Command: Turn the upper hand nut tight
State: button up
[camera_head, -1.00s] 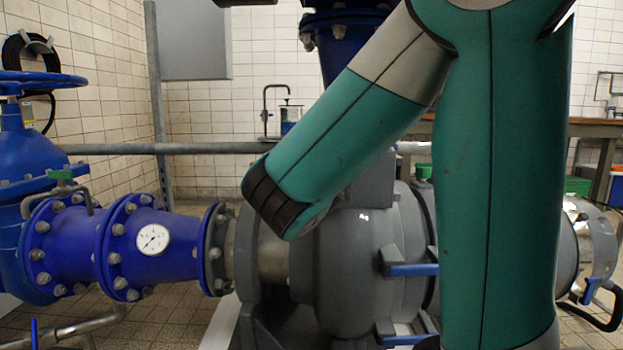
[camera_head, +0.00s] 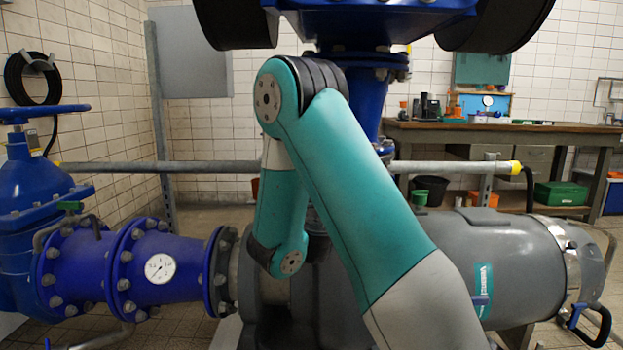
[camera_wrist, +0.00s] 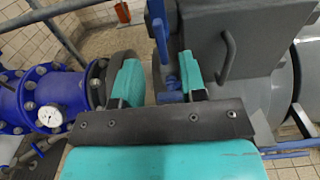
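In the wrist view my gripper (camera_wrist: 157,68) points at the grey pump casing with its two teal fingers apart. A narrow blue bar (camera_wrist: 159,38) shows beyond the gap between them, nearer the right finger. It looks like a hand nut's handle, but I cannot tell if it is the upper one. More blue shows against the right fingertip; whether they touch is unclear. In the head view my arm covers the hand nuts, and the gripper itself is hidden behind the arm and pump.
Blue flanged pipe with a white gauge (camera_head: 160,267) lies left of the pump. A grey rail (camera_head: 210,167) runs behind. A grey block with a bar handle (camera_wrist: 227,55) stands close right of the fingers. A workbench (camera_head: 500,130) is at the back right.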

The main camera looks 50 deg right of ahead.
jog(key=p+x, duration=0.2)
jog(key=x, duration=0.5)
jog(key=shift+w+d, duration=0.2)
jog(key=shift+w, duration=0.05)
grip_shut()
